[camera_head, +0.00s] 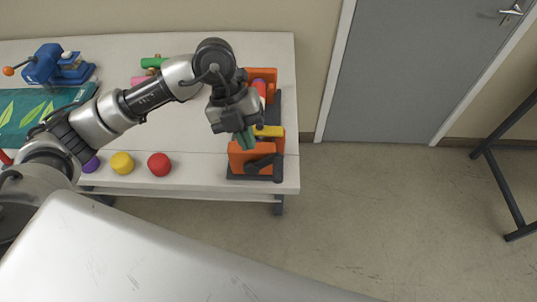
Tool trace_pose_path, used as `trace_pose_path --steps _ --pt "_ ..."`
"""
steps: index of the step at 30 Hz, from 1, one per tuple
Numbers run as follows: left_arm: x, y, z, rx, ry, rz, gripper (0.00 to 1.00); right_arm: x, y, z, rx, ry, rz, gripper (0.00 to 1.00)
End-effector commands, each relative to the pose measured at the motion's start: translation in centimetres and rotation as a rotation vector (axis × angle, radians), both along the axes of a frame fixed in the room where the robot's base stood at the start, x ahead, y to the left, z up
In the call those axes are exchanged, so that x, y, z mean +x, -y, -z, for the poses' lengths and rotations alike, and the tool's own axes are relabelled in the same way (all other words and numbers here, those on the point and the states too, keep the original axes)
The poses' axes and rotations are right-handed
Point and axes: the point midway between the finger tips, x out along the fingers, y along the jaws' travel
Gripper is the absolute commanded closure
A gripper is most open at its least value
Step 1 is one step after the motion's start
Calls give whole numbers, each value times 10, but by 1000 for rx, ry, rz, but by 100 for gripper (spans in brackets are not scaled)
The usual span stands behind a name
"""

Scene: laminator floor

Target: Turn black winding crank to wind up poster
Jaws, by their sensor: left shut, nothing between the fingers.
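An orange winding device (277,142) on a dark base stands at the right end of the white table. The black winding crank (262,165) is on its front side, low down. A yellow part (270,131) lies near the front support. My left gripper (247,141) points down with its greenish fingers shut and empty, above and just behind the crank. I cannot tell whether it touches the front support. My right gripper is out of view.
The white table (200,180) also holds a red ball (159,164), a yellow ball (122,163), a purple ball (91,164), a blue device (55,65) and a green leaf-patterned sheet (30,112). Open floor lies right of the table, before a grey door (405,70).

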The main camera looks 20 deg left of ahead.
Motion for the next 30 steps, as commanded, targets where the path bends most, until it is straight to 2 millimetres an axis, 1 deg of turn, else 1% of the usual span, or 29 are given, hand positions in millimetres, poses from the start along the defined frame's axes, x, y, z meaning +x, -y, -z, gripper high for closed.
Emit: trace_pose_path --steps 1,6,9,12,18,26,30 --pt "-3 5 8 -1 -5 1 100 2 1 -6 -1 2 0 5" --pt "-11 18 40 0 -4 1 100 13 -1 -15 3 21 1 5" --pt "-5 31 48 -3 -2 1 100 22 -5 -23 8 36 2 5" --pt "-2 39 56 -1 0 1 100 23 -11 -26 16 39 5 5" --pt "0 46 64 -1 2 0 100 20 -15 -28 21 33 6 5" --pt "0 46 65 0 1 1 100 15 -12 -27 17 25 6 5" --pt "2 51 70 -1 3 2 100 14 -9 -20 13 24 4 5"
